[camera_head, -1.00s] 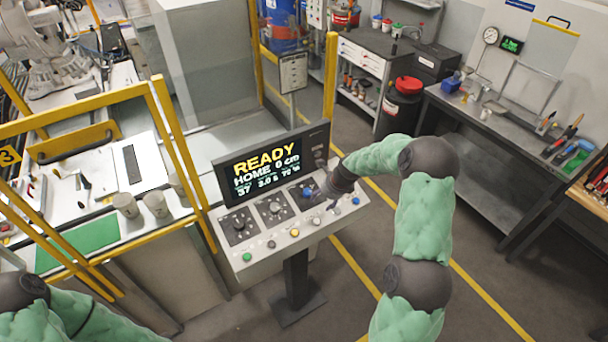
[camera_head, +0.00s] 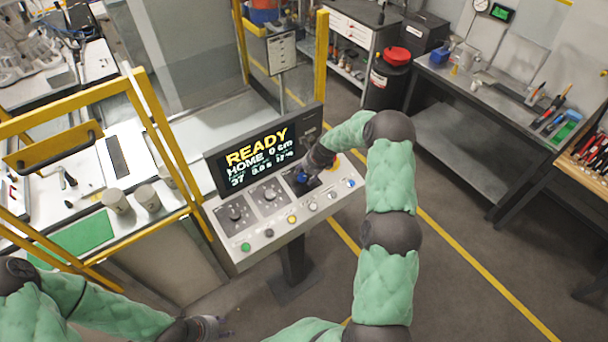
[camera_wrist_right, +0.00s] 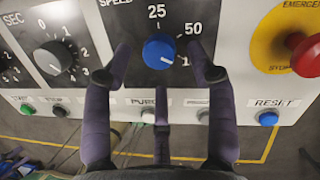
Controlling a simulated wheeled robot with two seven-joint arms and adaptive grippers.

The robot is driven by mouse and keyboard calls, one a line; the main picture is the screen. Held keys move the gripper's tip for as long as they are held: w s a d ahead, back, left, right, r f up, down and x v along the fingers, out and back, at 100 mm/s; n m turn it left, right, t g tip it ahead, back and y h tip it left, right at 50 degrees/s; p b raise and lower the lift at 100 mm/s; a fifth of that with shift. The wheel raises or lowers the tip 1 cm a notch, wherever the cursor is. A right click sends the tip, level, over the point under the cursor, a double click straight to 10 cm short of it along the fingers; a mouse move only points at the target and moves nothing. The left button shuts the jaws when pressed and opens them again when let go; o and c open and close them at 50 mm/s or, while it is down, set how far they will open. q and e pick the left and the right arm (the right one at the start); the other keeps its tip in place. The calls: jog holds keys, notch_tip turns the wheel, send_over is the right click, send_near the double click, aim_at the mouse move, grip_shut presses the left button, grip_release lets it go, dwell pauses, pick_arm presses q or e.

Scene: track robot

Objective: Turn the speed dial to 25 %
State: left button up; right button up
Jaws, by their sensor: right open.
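The blue speed dial (camera_wrist_right: 159,52) sits on the console panel under the labels 25 and 50, with a third label partly hidden at its right. A white mark on the dial points to the lower right. My right gripper (camera_wrist_right: 160,60) is open, with fingers at the left and right of the dial and another below it; I see no clear contact. In the head view the dial (camera_head: 303,178) is partly hidden by my right gripper (camera_head: 304,171). My left gripper (camera_head: 212,326) is low in the head view, away from the console; its finger opening is unclear.
The console screen (camera_head: 253,158) reads READY, HOME 0 cm. A red emergency stop (camera_wrist_right: 308,54) on yellow is right of the dial. Push buttons, including blue RESET (camera_wrist_right: 268,118), line the front edge. A yellow fence stands left.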

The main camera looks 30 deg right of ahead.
aim_at(302, 177)
jog(key=shift+w+a+f, duration=0.1)
jog(key=shift+f, duration=0.35)
jog(key=shift+x, duration=0.85)
jog(key=shift+r, duration=0.1)
jog(key=c, duration=1.1)
